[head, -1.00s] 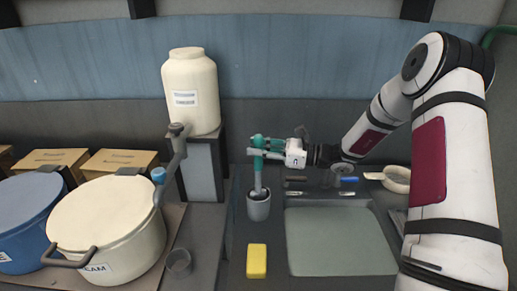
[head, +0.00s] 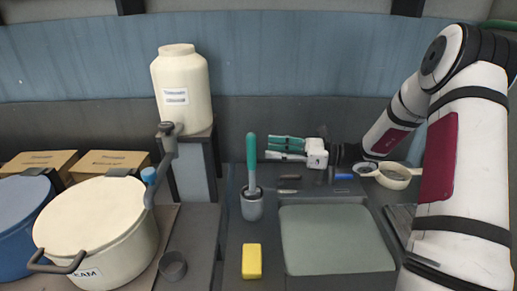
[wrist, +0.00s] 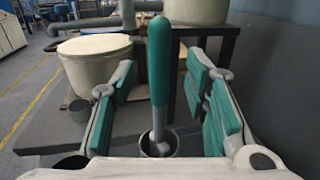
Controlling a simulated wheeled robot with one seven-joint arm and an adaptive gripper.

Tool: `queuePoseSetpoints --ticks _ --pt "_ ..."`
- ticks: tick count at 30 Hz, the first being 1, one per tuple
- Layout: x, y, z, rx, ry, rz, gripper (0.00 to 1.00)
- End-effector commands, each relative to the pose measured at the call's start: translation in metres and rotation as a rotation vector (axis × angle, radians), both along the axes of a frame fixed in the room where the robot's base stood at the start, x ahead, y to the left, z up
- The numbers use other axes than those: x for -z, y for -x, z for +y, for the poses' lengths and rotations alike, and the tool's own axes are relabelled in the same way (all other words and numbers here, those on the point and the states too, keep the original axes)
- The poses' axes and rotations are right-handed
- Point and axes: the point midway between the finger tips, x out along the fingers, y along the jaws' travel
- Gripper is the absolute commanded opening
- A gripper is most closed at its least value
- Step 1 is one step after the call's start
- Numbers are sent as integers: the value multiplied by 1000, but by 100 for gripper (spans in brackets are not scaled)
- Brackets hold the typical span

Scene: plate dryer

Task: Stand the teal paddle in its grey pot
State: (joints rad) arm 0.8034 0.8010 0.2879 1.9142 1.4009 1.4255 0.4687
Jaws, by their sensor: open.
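The teal paddle (head: 251,150) stands upright in the grey pot (head: 252,207), its teal handle up and its grey lower part inside the pot. In the wrist view the paddle (wrist: 160,65) rises from the pot (wrist: 158,145), between my open fingers in the picture and apart from both. My gripper (head: 270,149) is open and empty, to the right of the paddle with a gap between them. The lower end of the paddle is hidden inside the pot.
A yellow sponge (head: 251,261) lies in front of the pot, left of the sink basin (head: 335,240). A cream pot (head: 95,225) and a small dark cup (head: 173,265) stand to the left. A cream jar (head: 182,95) stands behind. A strainer (head: 395,177) lies at the right.

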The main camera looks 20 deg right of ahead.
Motion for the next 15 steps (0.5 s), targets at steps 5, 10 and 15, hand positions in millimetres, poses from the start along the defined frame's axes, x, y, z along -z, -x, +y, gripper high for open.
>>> queuePoseSetpoints --ticks 5,10,15 --pt "1 14 -27 2 1 0 42" --pt "0 22 -39 -1 1 0 42" --pt "-11 34 -18 -75 92 -18 42"
